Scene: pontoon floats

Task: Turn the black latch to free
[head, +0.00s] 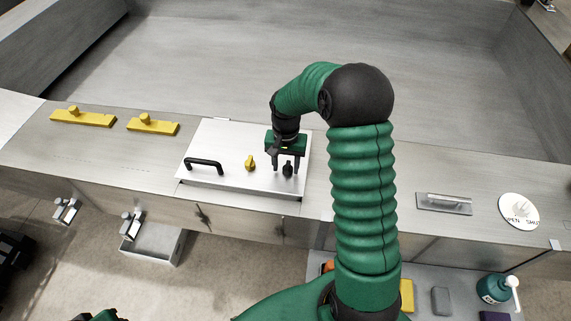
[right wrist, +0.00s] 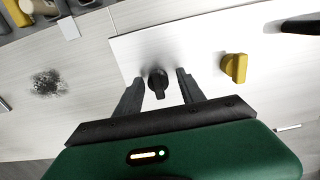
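The black latch (head: 287,170) is a small dark knob on the right side of a pale metal lid (head: 222,148). In the right wrist view the latch (right wrist: 158,83) shows its handle pointing toward my gripper. My right gripper (head: 284,165) is over the latch, with its fingers pointing down. In the right wrist view its two fingers (right wrist: 159,80) are apart, one on each side of the latch, with a gap visible on both sides. It is open and holds nothing. I cannot make out my left gripper.
A yellow latch (head: 250,163) and a black handle (head: 203,164) are on the same lid. Two yellow bars (head: 83,117) (head: 153,125) lie to the left. A recessed metal plate (head: 443,203) and a round OPEN/SHUT sign (head: 519,210) are at right.

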